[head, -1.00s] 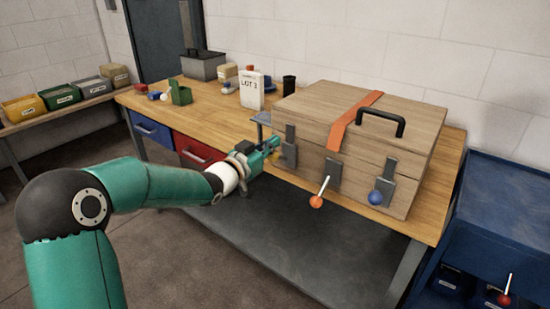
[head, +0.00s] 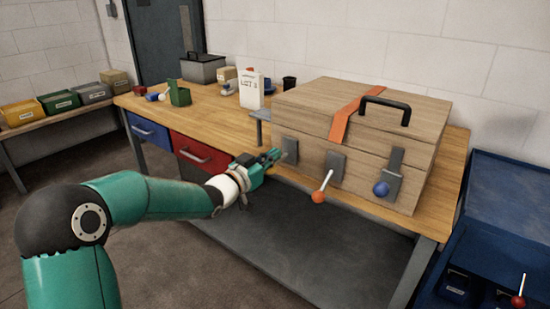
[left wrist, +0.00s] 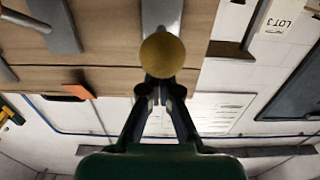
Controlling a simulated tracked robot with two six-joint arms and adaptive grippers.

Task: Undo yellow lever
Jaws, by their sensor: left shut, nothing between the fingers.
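The wooden case (head: 345,137) stands on the workbench with grey latches along its front. The yellow lever's round knob (left wrist: 162,55) shows in the left wrist view, in front of its grey latch plate (left wrist: 161,14). In the head view that plate (head: 290,149) is at the case's left end; the knob is hidden or too small to make out. My left gripper (head: 275,157) is at this latch, just left of the plate. Its fingers (left wrist: 160,90) are shut and empty, with their tips close to the knob; I cannot tell whether they touch. My right gripper is out of view.
The orange-knobbed lever (head: 318,196) sticks outward from the middle latch. The blue-knobbed lever (head: 381,188) hangs down at the right latch. A red drawer (head: 200,154) is left of my gripper. A blue cabinet (head: 505,200) stands at the right. Floor before the bench is open.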

